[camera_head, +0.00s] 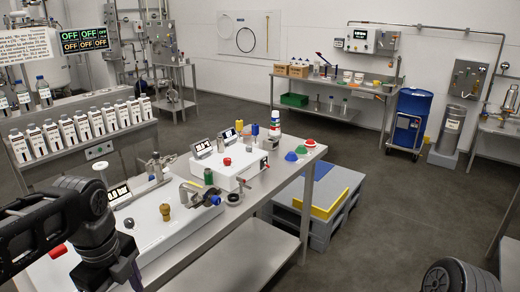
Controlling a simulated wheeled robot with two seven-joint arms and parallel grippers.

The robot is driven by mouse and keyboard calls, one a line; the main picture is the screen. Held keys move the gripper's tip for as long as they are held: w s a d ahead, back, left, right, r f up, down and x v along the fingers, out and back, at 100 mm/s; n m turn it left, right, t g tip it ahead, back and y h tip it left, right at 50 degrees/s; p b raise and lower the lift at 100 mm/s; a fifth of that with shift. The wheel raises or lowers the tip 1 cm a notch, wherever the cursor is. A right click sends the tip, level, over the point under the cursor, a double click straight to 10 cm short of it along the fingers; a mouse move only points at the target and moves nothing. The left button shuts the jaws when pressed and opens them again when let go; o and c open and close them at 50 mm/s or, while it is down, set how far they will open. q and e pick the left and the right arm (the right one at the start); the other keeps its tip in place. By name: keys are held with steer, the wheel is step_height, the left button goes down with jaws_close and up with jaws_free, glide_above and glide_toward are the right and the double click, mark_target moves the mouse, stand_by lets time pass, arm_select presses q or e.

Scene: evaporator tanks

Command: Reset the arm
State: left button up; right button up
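My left arm comes in from the left edge, over the near end of the steel bench (255,205). The dark part at its lower end, which looks like my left gripper (126,266), hangs over the white box (150,228) at the bench's near end. Its fingers are not clear, so I cannot tell whether it is open or shut, and no held object shows. Only a black rounded part of my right arm (460,277) shows at the bottom right corner. My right gripper is out of view.
The bench carries a second white box (228,166), a black ring (233,198) and coloured caps. White bottles (85,125) line a rack at left. A blue drum (411,118) stands at back right.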

arm_select(q)
steer(key=w+d+f+n+t+h, duration=0.1)
steer(key=w+d+f+n+t, duration=0.15)
steer(key=w+n, duration=0.2)
steer(key=w+d+f+n+t+h, duration=0.1)
steer(key=w+d+n+t, duration=0.15)
steer(key=w, duration=0.25)
steer(key=w+d+f+n+h, duration=0.1)
steer(key=d+f+n, duration=0.35)
steer(key=f, duration=0.35)
steer(key=w+d+f+n, duration=0.1)
steer(key=d+f+n, duration=0.35)
steer(key=f, duration=0.25)
steer(key=s+d+f+n, duration=0.2)
steer(key=s+f+n, duration=0.1)
steer(key=f, duration=0.3)
steer(key=s+d+f+n, duration=0.1)
steer(key=s+f+n, duration=0.2)
steer(key=f, duration=0.3)
steer(key=s+d+f+g, duration=0.2)
steer(key=s+f, duration=0.3)
steer(key=s, duration=0.3)
steer(key=s+d+f+n+g+h, duration=0.1)
steer(key=s+d+f+g, duration=0.1)
steer(key=s+f, duration=0.4)
steer(key=s+g, duration=0.1)
steer(key=s, duration=0.1)
steer(key=shift+s, duration=0.35)
steer(key=shift+c, duration=0.5)
